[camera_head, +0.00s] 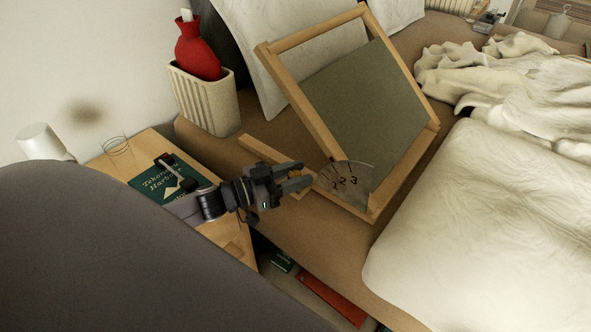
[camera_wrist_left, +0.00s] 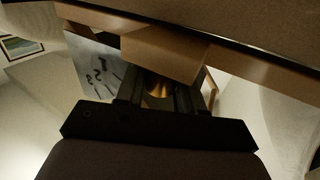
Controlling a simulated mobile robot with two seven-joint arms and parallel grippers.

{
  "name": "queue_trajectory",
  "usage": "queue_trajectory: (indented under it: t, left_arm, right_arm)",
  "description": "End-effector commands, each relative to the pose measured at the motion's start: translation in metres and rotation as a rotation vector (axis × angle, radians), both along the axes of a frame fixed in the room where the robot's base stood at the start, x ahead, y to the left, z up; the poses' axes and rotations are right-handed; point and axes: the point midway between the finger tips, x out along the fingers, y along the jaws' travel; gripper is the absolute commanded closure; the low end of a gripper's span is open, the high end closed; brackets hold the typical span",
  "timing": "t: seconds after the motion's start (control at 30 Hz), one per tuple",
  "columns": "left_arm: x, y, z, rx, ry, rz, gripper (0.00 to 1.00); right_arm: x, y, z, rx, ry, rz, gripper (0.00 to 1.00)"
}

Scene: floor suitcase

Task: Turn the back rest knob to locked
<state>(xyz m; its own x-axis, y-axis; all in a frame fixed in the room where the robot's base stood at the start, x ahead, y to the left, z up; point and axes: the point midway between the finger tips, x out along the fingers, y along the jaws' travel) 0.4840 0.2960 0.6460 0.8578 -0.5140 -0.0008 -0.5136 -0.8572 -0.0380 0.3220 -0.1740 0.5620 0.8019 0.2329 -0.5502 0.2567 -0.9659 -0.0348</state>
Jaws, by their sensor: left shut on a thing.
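The back rest (camera_head: 371,97), a wooden frame with a grey-green panel, stands tilted on the bed. A pale dial plate (camera_head: 352,180) with the numbers 1, 2 and 3 and several line marks sits at its lower left corner; the plate also shows in the left wrist view (camera_wrist_left: 97,72). My left gripper (camera_head: 306,176) is at the dial's left side. In the left wrist view, its fingers (camera_wrist_left: 160,92) are shut around a brass-coloured knob (camera_wrist_left: 159,91), mostly hidden by the fingers and a wooden block. The knob's setting cannot be read. My right gripper is out of view.
A side table (camera_head: 228,232) with a green book (camera_head: 150,186) stands left of the bed. A ribbed cream bin (camera_head: 207,101) holds a red hot-water bottle (camera_head: 197,50). A white pillow (camera_head: 490,220) lies to the right. A red item (camera_head: 331,298) lies low beside the bed.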

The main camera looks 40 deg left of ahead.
Motion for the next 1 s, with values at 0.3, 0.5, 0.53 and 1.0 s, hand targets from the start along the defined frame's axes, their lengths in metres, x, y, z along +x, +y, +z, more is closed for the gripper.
queue_trajectory:
  t: [0.3, 0.5, 0.53, 1.0]
  left_arm:
    - [0.0010, 0.0004, 0.0011, 0.001, -0.004, -0.121, 0.93]
    - [0.0008, 0.0000, 0.0009, 0.000, -0.003, -0.141, 0.93]
    - [0.0008, 0.0000, 0.0009, 0.000, -0.003, -0.142, 0.93]
    - [0.0007, -0.0004, 0.0008, -0.001, -0.003, -0.142, 0.42]
  right_arm:
    - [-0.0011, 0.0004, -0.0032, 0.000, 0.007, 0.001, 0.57]
    - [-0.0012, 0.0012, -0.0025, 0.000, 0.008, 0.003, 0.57]
    - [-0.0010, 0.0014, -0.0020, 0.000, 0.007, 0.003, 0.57]
    - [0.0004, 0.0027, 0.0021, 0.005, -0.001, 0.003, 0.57]
